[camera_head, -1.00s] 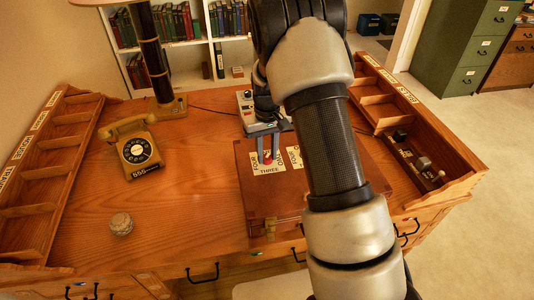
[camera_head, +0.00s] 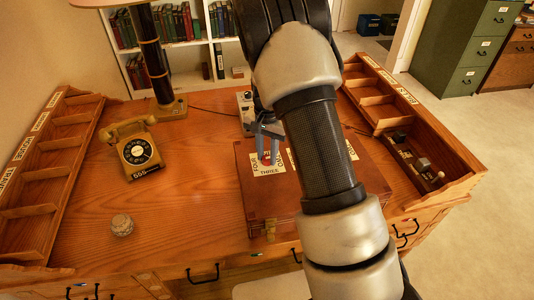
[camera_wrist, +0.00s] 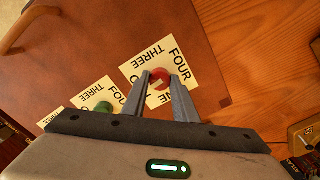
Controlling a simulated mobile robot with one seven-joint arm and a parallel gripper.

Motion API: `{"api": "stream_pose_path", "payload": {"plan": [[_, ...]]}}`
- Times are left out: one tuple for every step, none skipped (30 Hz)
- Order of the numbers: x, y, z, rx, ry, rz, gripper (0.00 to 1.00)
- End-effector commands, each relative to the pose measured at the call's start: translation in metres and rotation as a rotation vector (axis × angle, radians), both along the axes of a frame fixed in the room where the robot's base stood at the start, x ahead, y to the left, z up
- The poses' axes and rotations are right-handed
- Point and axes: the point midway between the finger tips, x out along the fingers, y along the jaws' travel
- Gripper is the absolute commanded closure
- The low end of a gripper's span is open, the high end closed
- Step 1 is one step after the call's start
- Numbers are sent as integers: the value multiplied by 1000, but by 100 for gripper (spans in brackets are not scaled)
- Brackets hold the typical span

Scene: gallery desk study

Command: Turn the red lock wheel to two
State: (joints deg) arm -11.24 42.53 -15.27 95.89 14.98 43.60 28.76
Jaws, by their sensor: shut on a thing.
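The red lock wheel (camera_wrist: 160,76) is a small round knob on a cream card lettered FOUR and THREE in the wrist view. Other lettering is covered by my fingers. My gripper (camera_wrist: 161,80) is shut on the red wheel, one finger on each side. In the head view my gripper (camera_head: 267,156) is over the same card on the lid of a red-brown case (camera_head: 262,205). A pale mark shows on the wheel, but I cannot tell which number it points to. A green wheel (camera_wrist: 104,107) on a similar card is beside it, partly hidden.
The case lies on a wooden desk (camera_head: 195,215). A yellow telephone (camera_head: 137,150) and a small round object (camera_head: 122,225) stand to the left. A grey device (camera_head: 247,110) is behind the case. Compartment trays (camera_head: 42,173) line the desk sides. My arm hides the case's right part.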

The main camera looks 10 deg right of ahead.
Motion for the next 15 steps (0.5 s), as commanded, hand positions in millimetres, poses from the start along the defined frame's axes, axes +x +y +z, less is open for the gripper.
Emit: {"api": "stream_pose_path", "payload": {"plan": [[0, 0, 1, 0, -1, -21, 96], [0, 0, 1, 0, -1, -32, 96], [1, 0, 1, 0, -1, -46, 96], [1, 0, 1, 0, -1, -55, 96], [1, 0, 1, 0, -1, -62, 96], [1, 0, 1, 0, -1, -72, 96], [0, 0, 0, 0, -1, -78, 96], [0, 0, 0, 0, -1, -83, 96], [0, 0, 0, 0, -1, -88, 96], [0, 0, 0, 0, -1, -91, 96], [1, 0, 0, 0, -1, -93, 96], [1, 0, 0, 0, -1, -95, 96], [1, 0, 0, 0, -1, -96, 96], [0, 0, 0, 0, -1, -97, 96], [1, 0, 0, 0, -1, -98, 96]]}}
